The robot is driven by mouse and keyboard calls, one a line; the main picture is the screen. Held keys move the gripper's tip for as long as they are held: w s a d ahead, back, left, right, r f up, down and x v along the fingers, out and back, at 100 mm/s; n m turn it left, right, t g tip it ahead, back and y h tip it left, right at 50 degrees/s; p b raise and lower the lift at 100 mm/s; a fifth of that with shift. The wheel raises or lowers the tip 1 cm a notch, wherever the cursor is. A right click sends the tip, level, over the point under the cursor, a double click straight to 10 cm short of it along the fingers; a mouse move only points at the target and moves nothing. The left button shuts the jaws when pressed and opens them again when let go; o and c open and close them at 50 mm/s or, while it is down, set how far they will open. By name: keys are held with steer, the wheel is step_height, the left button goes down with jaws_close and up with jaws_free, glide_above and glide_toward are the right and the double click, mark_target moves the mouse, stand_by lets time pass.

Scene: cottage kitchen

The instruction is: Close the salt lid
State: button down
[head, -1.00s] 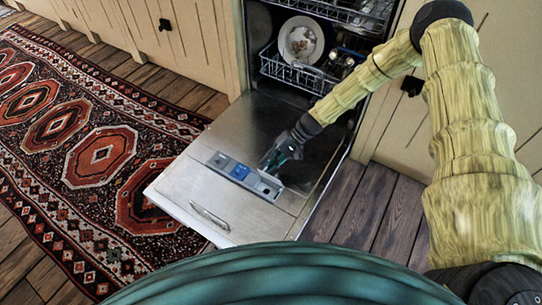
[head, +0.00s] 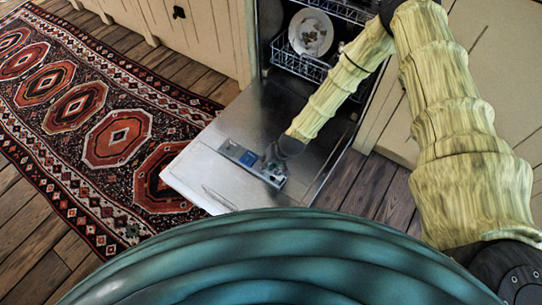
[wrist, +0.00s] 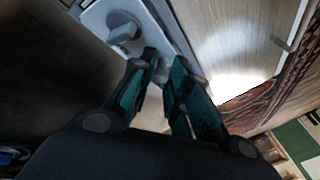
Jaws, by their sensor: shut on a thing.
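The dishwasher door (head: 205,165) is folded down flat, with a grey dispenser panel (head: 229,147) set in it. A blue piece (head: 246,158) is at the panel's middle. My gripper (head: 271,168) is over the panel's right end, pointing down, and hides much of that end. In the wrist view my gripper (wrist: 164,64) has its two teal fingers close together at the panel's edge (wrist: 172,25). A raised grey knob (wrist: 124,33) sits on the panel just beyond the left fingertip. The fingers appear shut on the salt lid, but it is mostly hidden between them.
The dishwasher's lower rack (head: 294,64) holds a white plate (head: 311,33) behind the door. A patterned rug (head: 115,135) lies to the left. Cream cabinets (head: 215,35) flank the dishwasher. Bare wooden floor (head: 345,185) is to the right of the door.

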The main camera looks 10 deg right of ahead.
steer(key=shift+s+a+f+n+t+h+p, duration=0.15)
steer(key=shift+s+a+t+h+p, duration=0.15)
steer(key=shift+a+t+h+p, duration=0.2)
steer(key=shift+s+a+f+n+t+h+p, duration=0.15)
steer(key=shift+s+a+t+h+p, duration=0.1)
steer(key=shift+a+t+h+p, duration=0.25)
steer(key=shift+s+a+f+n+t+h+p, duration=0.15)
steer(key=shift+s+f+n+t+h+p, duration=0.2)
steer(key=shift+f+t+h+p, duration=0.45)
steer(key=shift+r, duration=0.1)
steer(key=c, duration=1.3)
jaws_free()
steer(key=shift+c, duration=0.2)
steer(key=shift+s+r, duration=0.1)
steer(key=shift+s, duration=0.05)
steer(key=v, duration=1.1)
steer(key=shift+s, duration=0.25)
